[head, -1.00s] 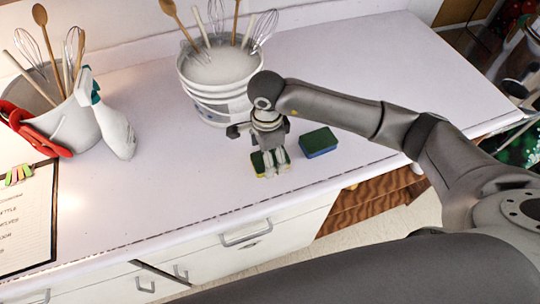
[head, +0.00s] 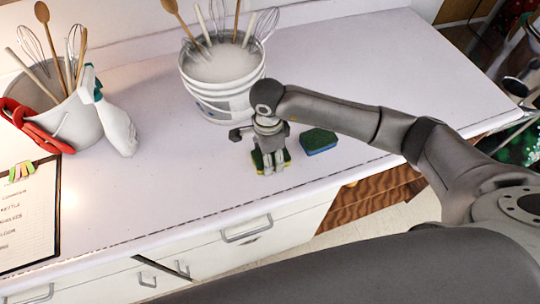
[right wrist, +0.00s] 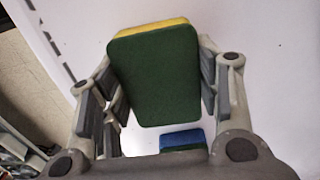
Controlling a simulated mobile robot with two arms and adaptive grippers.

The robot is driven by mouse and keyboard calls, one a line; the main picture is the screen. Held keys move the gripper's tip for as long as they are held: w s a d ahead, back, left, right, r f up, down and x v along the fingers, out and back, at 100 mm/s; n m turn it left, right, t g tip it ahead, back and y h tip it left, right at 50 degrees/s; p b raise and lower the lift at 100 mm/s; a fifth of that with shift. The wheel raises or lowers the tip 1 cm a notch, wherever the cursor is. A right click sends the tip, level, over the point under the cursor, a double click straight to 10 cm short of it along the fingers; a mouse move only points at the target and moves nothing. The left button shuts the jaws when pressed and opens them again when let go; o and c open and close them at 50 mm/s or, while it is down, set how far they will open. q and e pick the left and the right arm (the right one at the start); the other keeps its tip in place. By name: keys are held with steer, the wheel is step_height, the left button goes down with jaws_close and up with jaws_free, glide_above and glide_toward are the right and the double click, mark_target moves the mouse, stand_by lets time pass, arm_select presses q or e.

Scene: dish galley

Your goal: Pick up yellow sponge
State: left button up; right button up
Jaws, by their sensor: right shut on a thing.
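The yellow sponge (head: 287,156) with a dark green top is on the white counter near its front edge. My right gripper (head: 270,168) points down over it and hides much of it. In the right wrist view the sponge (right wrist: 155,72) shows its green face and a yellow edge between the two fingers of my right gripper (right wrist: 160,90), which is shut on it. I cannot tell whether the sponge touches the counter. My left gripper is not in view.
A blue sponge with a green top (head: 318,141) lies just right of the gripper; it also shows in the wrist view (right wrist: 182,139). A white bucket (head: 222,80) with utensils stands behind. A spray bottle (head: 118,125), a second bucket (head: 72,125) and a clipboard (head: 28,220) are left.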

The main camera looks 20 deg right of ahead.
steer(key=shift+w+r, duration=0.1)
steer(key=shift+r, duration=0.45)
steer(key=s+a+r+b, duration=0.3)
steer(key=s+r+b, duration=0.2)
steer(key=s+r, duration=0.7)
steer(key=shift+s, duration=0.95)
